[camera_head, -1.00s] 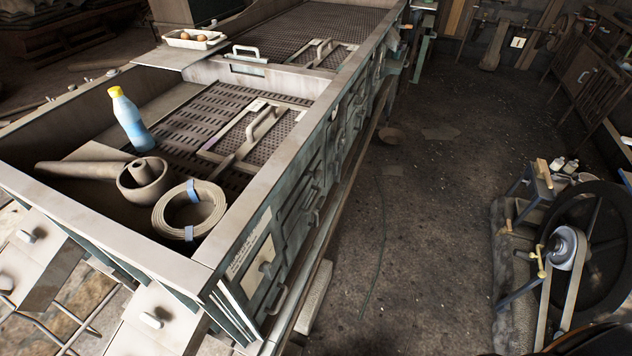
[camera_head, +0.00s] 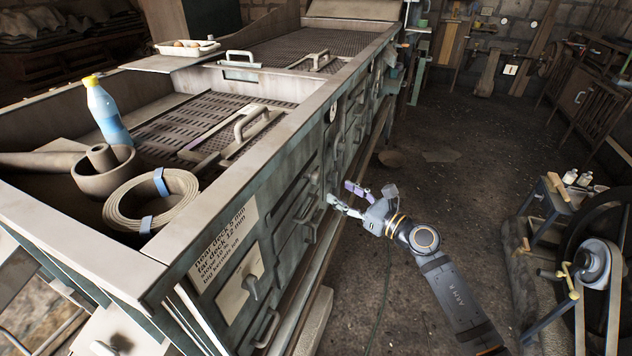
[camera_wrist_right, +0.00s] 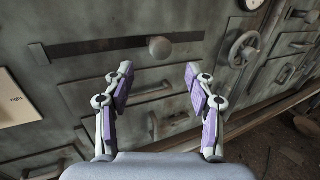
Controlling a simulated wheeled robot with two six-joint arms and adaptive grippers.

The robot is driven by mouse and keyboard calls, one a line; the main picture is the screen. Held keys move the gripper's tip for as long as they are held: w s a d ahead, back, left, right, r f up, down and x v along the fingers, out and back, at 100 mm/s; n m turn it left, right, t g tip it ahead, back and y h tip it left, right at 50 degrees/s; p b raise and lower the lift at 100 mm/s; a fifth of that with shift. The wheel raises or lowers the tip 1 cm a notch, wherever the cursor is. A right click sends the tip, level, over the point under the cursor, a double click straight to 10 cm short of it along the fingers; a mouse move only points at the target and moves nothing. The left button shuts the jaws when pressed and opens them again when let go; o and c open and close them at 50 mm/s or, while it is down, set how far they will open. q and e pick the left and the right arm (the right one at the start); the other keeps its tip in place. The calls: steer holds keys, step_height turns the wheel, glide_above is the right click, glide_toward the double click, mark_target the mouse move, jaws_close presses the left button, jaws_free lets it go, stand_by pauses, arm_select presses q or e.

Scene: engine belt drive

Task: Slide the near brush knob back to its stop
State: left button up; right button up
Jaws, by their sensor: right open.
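A round grey knob (camera_wrist_right: 160,47) sits on a long dark slot (camera_wrist_right: 95,48) in the machine's side panel, toward the slot's right end in the right wrist view. I take it for the near brush knob. My right gripper (camera_wrist_right: 158,75) is open and empty, with the knob a little beyond and between its fingertips in that view. In the head view my right gripper (camera_head: 342,195) points at the machine's side (camera_head: 285,165), close to the panel. I cannot make out the knob clearly there, nor tell whether a finger touches anything. My left gripper is out of view.
Drawer handles (camera_wrist_right: 150,92) and a handwheel (camera_wrist_right: 245,50) stick out near the gripper. A printed label (camera_head: 222,245) is on the panel. On top are a bottle (camera_head: 105,110), a pot (camera_head: 100,172) and a belt coil (camera_head: 150,200).

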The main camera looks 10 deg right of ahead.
mark_target(319, 179)
steer(key=p+x, duration=0.1)
steer(key=x, duration=0.9)
steer(key=shift+w+a+f, duration=0.1)
steer(key=shift+w+a, duration=0.05)
steer(key=shift+w, duration=0.05)
jaws_close()
